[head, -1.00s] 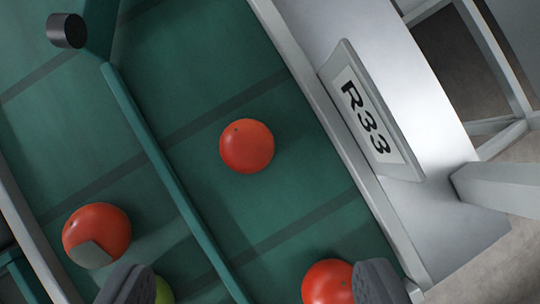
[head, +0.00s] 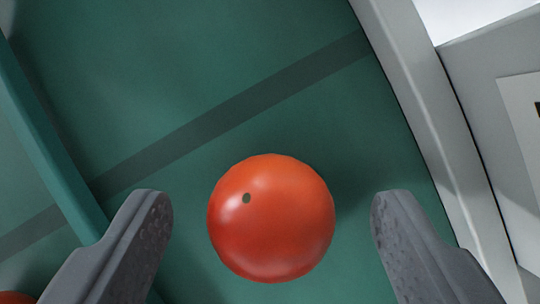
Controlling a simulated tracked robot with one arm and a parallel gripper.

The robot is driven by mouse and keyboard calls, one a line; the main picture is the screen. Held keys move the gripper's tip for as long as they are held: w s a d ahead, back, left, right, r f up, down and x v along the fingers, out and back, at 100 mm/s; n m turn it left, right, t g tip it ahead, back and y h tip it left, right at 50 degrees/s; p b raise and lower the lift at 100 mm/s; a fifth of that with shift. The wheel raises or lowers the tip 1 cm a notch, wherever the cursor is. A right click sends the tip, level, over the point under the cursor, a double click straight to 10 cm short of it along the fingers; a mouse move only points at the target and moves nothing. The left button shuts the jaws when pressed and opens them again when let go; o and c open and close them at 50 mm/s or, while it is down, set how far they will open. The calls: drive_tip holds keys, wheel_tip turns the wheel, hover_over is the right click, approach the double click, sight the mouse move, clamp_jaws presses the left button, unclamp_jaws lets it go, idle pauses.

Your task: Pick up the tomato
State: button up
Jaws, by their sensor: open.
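A round red-orange tomato (head: 271,225) with a small dark spot lies on the green belt (head: 200,70), low in the middle of the head view. My gripper (head: 272,215) is open, one grey finger to the left of the tomato and one to the right. There is a gap between each finger and the tomato. Neither finger touches it in this view. The tomato is whole in sight.
A teal divider (head: 45,140) runs along the belt on the left. A pale grey side rail (head: 420,120) borders it on the right, with a grey sign holder (head: 490,100) beyond. Part of another red tomato (head: 14,298) shows at the bottom left corner, past the divider.

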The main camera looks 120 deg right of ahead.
drive_tip(key=shift+w+a+f, duration=0.1)
drive_tip(key=shift+a+f, duration=0.1)
drive_tip(key=shift+f, duration=0.3)
drive_tip(key=c, duration=0.8)
